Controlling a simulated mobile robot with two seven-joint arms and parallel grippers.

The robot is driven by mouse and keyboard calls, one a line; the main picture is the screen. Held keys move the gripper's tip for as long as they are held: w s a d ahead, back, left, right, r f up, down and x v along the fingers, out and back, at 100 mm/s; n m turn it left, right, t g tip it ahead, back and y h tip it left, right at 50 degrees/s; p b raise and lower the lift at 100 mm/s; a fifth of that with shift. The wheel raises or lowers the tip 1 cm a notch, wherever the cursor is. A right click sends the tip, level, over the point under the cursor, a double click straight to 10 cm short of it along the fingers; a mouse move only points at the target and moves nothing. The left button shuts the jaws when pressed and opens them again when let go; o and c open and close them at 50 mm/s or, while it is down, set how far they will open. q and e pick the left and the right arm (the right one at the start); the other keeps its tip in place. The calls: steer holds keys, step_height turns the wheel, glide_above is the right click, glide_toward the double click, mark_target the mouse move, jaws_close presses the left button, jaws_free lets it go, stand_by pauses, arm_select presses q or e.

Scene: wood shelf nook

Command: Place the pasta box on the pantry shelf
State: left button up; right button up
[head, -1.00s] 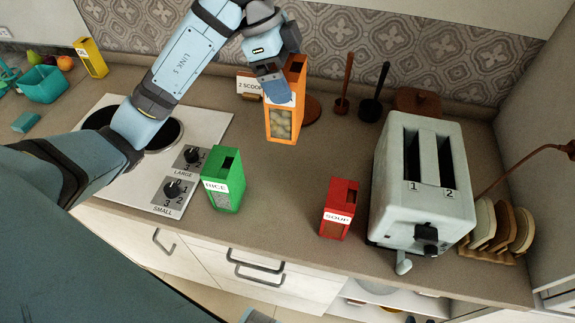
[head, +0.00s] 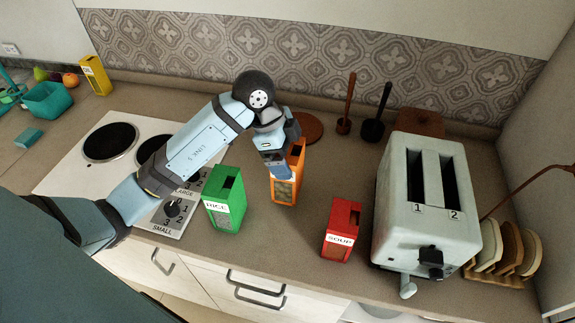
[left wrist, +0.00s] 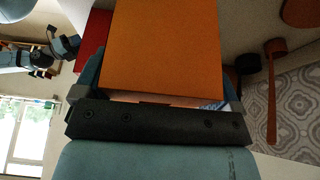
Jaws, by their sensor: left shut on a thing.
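The orange box (head: 287,183) has a window in its front with pale contents showing; I take it for the pasta box. Its label is hidden behind my gripper. My left gripper (head: 280,171) is shut on its upper part and holds it upright over the counter, behind and between the green and red boxes. I cannot tell whether its bottom touches the counter. In the left wrist view the orange box (left wrist: 165,45) fills the space between the fingers. Blue and black parts at that view's left edge look like my other arm; its jaws are unclear. I cannot make out a pantry shelf.
A green RICE box (head: 226,200) stands left of the orange box, and a red SOUP box (head: 342,230) right of it. A toaster (head: 420,200) and toast rack (head: 505,255) are at right. The stove (head: 75,170) is at left. Utensils (head: 372,125) stand behind.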

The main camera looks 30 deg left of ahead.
arm_select(q)
steer(key=shift+f, duration=2.05)
steer(key=shift+f, duration=0.1)
steer(key=o, duration=1.1)
steer(key=shift+c, duration=0.2)
